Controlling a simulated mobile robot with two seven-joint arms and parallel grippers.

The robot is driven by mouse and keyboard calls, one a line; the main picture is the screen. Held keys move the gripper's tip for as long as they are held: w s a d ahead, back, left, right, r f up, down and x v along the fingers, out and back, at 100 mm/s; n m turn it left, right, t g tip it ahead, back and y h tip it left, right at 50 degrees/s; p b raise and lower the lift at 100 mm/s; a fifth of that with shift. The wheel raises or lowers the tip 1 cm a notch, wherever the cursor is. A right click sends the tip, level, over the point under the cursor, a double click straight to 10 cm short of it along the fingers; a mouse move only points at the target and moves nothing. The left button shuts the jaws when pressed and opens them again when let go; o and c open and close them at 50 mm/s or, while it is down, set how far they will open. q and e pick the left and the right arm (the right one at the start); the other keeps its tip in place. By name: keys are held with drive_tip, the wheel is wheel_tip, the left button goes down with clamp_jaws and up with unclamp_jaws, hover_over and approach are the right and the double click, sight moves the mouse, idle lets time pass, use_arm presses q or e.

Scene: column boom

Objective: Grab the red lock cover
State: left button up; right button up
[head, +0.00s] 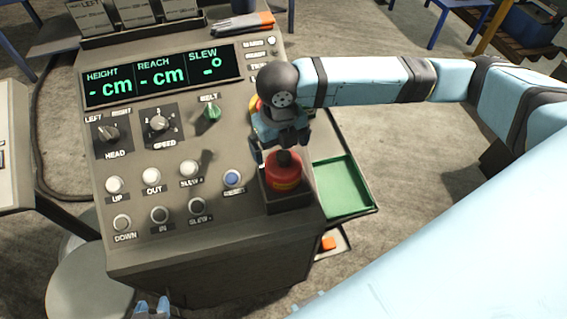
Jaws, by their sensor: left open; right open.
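The red lock cover (284,178) is a round red piece with a dark knob on top. It sits in a black square box at the lower right corner of the console panel. My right gripper (279,148) points down right above it, with its open fingers near the knob on either side. Whether the fingers touch the cover I cannot tell.
The console (150,225) carries a display (162,74), a green key switch (211,112), dials and several push buttons, including a blue one (233,178). A green tray (343,187) stands to the right of the cover. An orange-handled tool (240,25) lies at the top.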

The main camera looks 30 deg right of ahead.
sight(283, 162)
drive_tip(key=f, duration=0.2)
drive_tip(key=s+f, duration=0.1)
drive_tip(key=f, duration=0.1)
drive_tip(key=shift+d+f+p, duration=0.15)
drive_tip(key=shift+f+p, duration=0.2)
drive_tip(key=shift+p, duration=0.05)
drive_tip(key=shift+f, duration=0.5)
drive_tip(key=c, duration=0.7)
drive_tip(key=shift+r, duration=0.15)
